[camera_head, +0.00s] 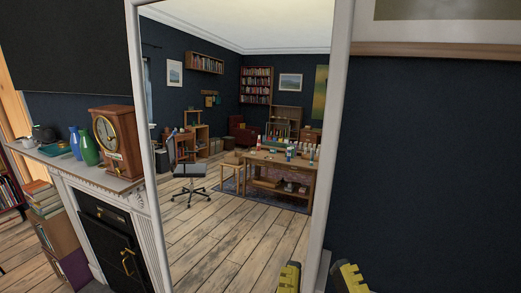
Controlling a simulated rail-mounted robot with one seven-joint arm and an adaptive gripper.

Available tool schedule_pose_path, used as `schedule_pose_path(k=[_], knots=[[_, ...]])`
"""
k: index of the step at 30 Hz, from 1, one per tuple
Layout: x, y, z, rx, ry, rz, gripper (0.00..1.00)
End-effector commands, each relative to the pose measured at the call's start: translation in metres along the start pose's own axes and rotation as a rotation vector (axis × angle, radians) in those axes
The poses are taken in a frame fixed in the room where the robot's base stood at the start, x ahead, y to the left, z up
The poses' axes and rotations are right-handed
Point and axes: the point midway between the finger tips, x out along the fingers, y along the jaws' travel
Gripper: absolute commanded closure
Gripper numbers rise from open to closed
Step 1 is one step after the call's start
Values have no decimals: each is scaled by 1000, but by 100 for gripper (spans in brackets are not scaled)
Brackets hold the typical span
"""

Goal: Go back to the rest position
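My gripper (319,272) shows at the bottom edge, right of centre, as two yellow and black fingertips pointing up. The fingertips stand apart with a clear gap, and I see nothing held between them. The rest of my gripper and arm is below the picture, so the arm's pose is hidden.
A white-framed opening (340,110), doorway or mirror, shows a room with a wooden table (280,165) and an office chair (189,173). At left, a fireplace mantel (85,175) holds a clock (117,142) and vases (89,147). Dark bare wall (440,170) fills the right.

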Motion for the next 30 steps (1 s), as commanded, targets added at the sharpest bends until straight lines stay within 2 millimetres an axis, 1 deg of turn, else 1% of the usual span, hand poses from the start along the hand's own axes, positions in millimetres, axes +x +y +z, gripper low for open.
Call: schedule_pose_path(k=[1, 5, 6, 8, 9, 11, 12, 15, 16, 18, 21, 30], knots=[[19, 2, -46, -1, -2, 5, 66], [39, 3, -97, 0, -4, 5, 66], [45, 3, -113, 1, -4, 5, 66], [55, 3, -138, 2, -5, 6, 66], [62, 3, -155, 3, -5, 6, 66], [71, 4, -180, 4, -6, 6, 66], [78, 4, -196, 5, -6, 6, 66], [93, 4, -235, 7, -7, 6, 66], [97, 4, -245, 7, -7, 6, 66], [104, 4, -263, 8, -8, 6, 66], [109, 4, -276, 9, -9, 7, 66], [110, 4, -277, 10, -9, 7, 66]])
